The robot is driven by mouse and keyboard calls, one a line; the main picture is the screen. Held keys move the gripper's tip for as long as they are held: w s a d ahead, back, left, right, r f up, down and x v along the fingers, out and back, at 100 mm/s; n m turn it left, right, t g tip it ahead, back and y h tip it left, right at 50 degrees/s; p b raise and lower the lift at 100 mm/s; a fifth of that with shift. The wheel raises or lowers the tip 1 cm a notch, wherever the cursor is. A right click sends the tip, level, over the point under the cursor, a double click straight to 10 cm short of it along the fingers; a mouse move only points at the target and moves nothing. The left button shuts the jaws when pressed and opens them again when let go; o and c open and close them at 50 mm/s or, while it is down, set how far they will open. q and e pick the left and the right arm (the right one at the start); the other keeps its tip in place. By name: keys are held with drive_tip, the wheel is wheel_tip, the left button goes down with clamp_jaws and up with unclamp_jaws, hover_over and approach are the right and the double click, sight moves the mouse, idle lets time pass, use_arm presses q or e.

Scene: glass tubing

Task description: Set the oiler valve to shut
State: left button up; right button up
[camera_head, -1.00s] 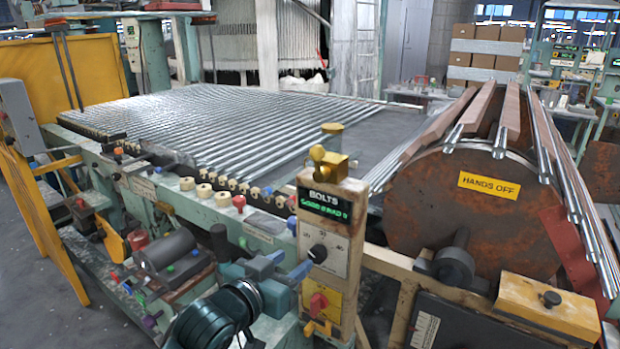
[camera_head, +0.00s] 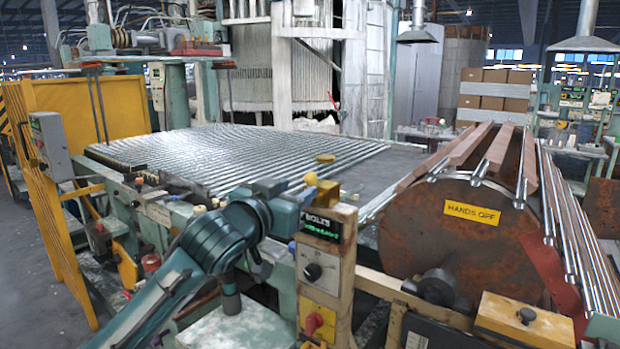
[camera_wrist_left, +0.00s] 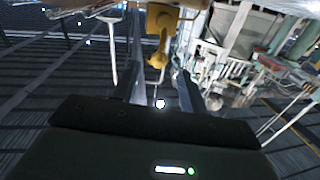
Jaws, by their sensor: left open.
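The oiler valve seems to be the small yellow fitting (camera_head: 327,194) on top of the post with the BOLTS display; a round yellow knob (camera_head: 311,179) sits at its left. Its setting cannot be read. My left gripper (camera_head: 288,190) is level with the fitting, just left of it, with its fingers apart and pointing at it. In the left wrist view a yellow fitting (camera_wrist_left: 163,20) hangs from the top, its narrow end near the gap between the open fingers (camera_wrist_left: 159,78). Contact cannot be told. My right gripper is not in view.
The post carries a black dial (camera_head: 313,271) and a red knob (camera_head: 313,323) below the fitting. A rusty drum (camera_head: 440,235) marked HANDS OFF stands at right. Glass tubes (camera_head: 235,155) lie on the rack behind my left arm. A yellow panel (camera_head: 110,90) stands at far left.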

sight(308, 182)
use_arm(q)
drive_tip(key=p+x, duration=0.1)
drive_tip(key=x, duration=0.6)
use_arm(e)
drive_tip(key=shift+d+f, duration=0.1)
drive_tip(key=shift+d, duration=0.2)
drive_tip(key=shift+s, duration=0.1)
use_arm(q)
clamp_jaws()
